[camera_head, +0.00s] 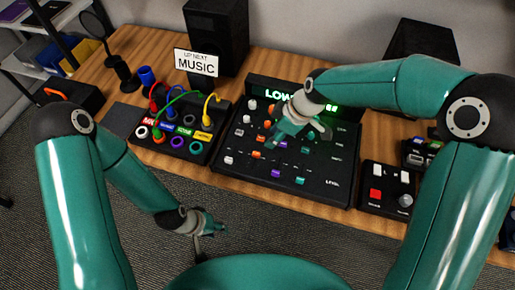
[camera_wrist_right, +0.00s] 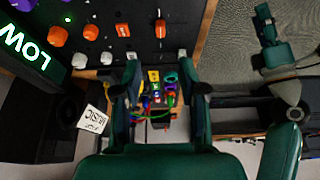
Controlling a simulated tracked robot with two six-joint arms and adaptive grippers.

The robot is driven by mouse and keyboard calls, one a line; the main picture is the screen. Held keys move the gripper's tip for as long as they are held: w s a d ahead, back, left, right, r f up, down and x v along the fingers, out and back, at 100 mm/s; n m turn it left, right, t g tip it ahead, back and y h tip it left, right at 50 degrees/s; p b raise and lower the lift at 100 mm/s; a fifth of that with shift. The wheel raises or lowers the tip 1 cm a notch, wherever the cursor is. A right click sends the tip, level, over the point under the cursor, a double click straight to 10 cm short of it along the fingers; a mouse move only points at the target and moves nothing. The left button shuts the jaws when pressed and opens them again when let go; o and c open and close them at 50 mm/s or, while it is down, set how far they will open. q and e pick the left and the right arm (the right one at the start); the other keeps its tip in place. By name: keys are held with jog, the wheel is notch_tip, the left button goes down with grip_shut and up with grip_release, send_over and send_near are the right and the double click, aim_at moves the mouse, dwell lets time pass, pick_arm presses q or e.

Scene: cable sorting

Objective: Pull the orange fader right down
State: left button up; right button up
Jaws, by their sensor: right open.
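The mixer (camera_head: 325,190) is a black sloped panel with rows of coloured knobs and a row of faders nearest me. The orange fader (camera_head: 257,155) shows below my right gripper in the head view, between white and purple faders. The orange fader (camera_wrist_right: 160,28) also shows in the right wrist view, past the fingertips and roughly in line with the gap between them. My right gripper (camera_head: 277,138) is open and empty over the panel; its fingers (camera_wrist_right: 157,57) are well apart. My left gripper (camera_head: 212,228) hangs empty in front of the table; its finger opening is unclear.
A cable box (camera_head: 170,145) with coloured plugs stands left of the mixer. A small black box with a red button (camera_head: 376,194) stands right. A lit display (camera_head: 285,95) and a MUSIC sign (camera_head: 196,64) are behind. The white fader (camera_wrist_right: 131,56) is close to one right finger.

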aim_at(257, 153)
pick_arm(q)
notch_tip(257, 153, up, 2)
jog(key=shift+r+p, duration=0.2)
jog(key=shift+p, duration=0.85)
pick_arm(e)
jog(key=x, duration=1.2)
jog(key=shift+a+f, duration=0.1)
jog(key=shift+f, duration=0.05)
